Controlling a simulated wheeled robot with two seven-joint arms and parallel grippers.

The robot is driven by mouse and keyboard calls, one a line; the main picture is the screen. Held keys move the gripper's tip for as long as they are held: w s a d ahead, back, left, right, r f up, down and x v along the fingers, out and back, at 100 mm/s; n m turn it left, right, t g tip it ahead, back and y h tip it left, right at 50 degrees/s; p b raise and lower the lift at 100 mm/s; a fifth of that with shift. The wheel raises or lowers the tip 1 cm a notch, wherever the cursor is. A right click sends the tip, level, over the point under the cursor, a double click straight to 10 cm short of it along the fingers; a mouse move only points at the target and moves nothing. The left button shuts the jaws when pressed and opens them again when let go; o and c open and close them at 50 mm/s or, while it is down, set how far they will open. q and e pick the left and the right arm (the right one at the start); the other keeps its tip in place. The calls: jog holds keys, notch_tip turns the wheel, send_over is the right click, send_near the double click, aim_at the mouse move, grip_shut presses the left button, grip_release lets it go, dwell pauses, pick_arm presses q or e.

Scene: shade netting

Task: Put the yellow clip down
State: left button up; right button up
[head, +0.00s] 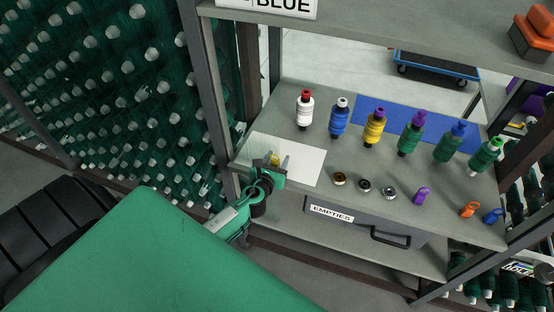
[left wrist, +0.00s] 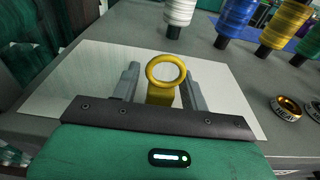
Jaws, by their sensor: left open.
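The yellow clip (left wrist: 161,85) shows in the left wrist view with its ring end up, between the two grey fingers of my left gripper (left wrist: 162,88). The fingers are apart, with a gap on each side of the clip. Behind it lies a white sheet (left wrist: 75,75) on the grey shelf. In the head view the clip (head: 275,158) is a small yellow patch at my left gripper (head: 272,162), partly hidden by it, over the white sheet (head: 306,160). I cannot tell exactly how the clip's lower end rests. My right gripper is not in view.
Several thread spools, such as the white one (head: 305,110) and the yellow one (head: 374,128), stand along the shelf. Small metal bobbins (head: 364,186) and purple (head: 421,195), orange (head: 469,210) and blue (head: 492,216) clips lie nearer the front edge. A shelf post (head: 208,100) stands left.

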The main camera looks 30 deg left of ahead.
pick_arm(q)
jog(key=b+v, duration=0.1)
jog(key=v, duration=1)
jog(key=shift+s, duration=0.4)
jog(key=s+f+n+g+h, duration=0.1)
jog(key=s+f+n+g, duration=0.4)
jog(key=f, duration=0.9)
jog(key=s+f+n+g+h, duration=0.15)
jog(key=s+f+n, duration=0.45)
jog(key=f, duration=0.9)
jog(key=s+d+f+n+g, duration=0.2)
jog(key=s+f+n, duration=0.4)
jog(key=s, duration=0.3)
jog(key=s+d+f+n+g+h, duration=0.1)
jog(key=s+d+f+n+g, duration=0.1)
jog(key=s+f+n, duration=0.5)
jog(key=s+d+f+n+g, duration=0.3)
jog(key=s+f+n, duration=0.3)
jog(key=s, duration=0.6)
jog(key=shift+s+f+n+g, duration=0.2)
jog(key=shift+f+n+g, duration=0.25)
jog(key=shift+g, duration=0.3)
jog(key=shift+d+h, duration=0.15)
jog(key=shift+h, duration=0.1)
